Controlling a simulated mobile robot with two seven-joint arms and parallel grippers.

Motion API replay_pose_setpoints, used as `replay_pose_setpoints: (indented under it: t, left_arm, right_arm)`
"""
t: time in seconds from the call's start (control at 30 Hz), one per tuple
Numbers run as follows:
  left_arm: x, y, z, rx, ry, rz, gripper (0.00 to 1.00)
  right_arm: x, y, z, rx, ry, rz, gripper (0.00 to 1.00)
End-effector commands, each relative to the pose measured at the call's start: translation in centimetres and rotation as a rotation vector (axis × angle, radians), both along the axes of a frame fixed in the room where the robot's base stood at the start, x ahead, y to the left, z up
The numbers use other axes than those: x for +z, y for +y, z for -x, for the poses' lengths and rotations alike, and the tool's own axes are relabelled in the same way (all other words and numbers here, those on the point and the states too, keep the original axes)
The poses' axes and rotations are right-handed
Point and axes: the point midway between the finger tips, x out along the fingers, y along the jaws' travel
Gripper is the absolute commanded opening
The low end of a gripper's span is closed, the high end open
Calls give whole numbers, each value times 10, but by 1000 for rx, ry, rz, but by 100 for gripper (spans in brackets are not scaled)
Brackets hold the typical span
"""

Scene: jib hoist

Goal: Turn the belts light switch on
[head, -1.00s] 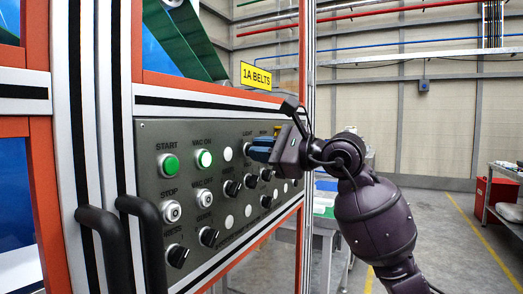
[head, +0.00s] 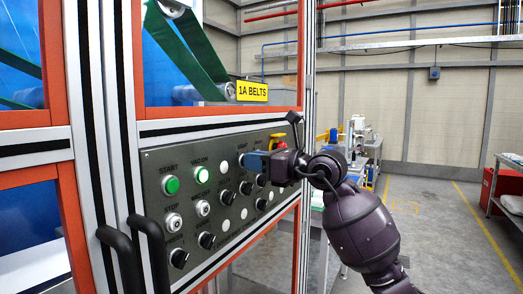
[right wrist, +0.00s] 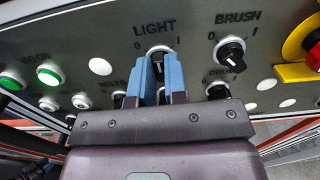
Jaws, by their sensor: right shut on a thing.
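The grey control panel (head: 151,168) fills the lower middle of the head view, under a yellow "1A BELTS" sign (head: 252,91). The light switch (right wrist: 158,59) is a black rotary knob under the label LIGHT, with 0 on its left and a mark on its right. In the right wrist view the blue fingers of my right gripper (right wrist: 159,72) stand on either side of this knob and are shut on it. In the head view the right gripper (head: 247,161) reaches the panel from the right and hides the knob. The knob's exact angle is hard to tell.
The brush knob (right wrist: 231,53) sits just right of the light switch. A red emergency button (head: 277,140) on a yellow base is near the gripper. A green start button (head: 171,185) and several other knobs share the panel. Black door handles (head: 150,245) stand at the left.

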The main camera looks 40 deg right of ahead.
Motion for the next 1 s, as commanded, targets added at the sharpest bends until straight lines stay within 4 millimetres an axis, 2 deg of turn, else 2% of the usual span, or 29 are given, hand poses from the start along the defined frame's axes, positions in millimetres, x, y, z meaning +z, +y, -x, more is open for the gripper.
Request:
replay_pose_setpoints:
  t: [0.03, 0.47, 0.7, 1.0]
  left_arm:
    - [12, 1, -2, 2, -15, 1, 43]
    - [50, 8, 11, 18, -19, -3, 43]
    - [90, 7, 3, 16, -51, -4, 43]
    - [120, 7, -4, 13, -67, -4, 43]
  right_arm:
    - [9, 0, 3, 0, 11, -45, 0]
    - [7, -2, 0, 1, 171, -420, 0]
    - [4, -3, -1, 0, 243, -587, 0]
    - [1, -3, -1, -1, 297, -717, 0]
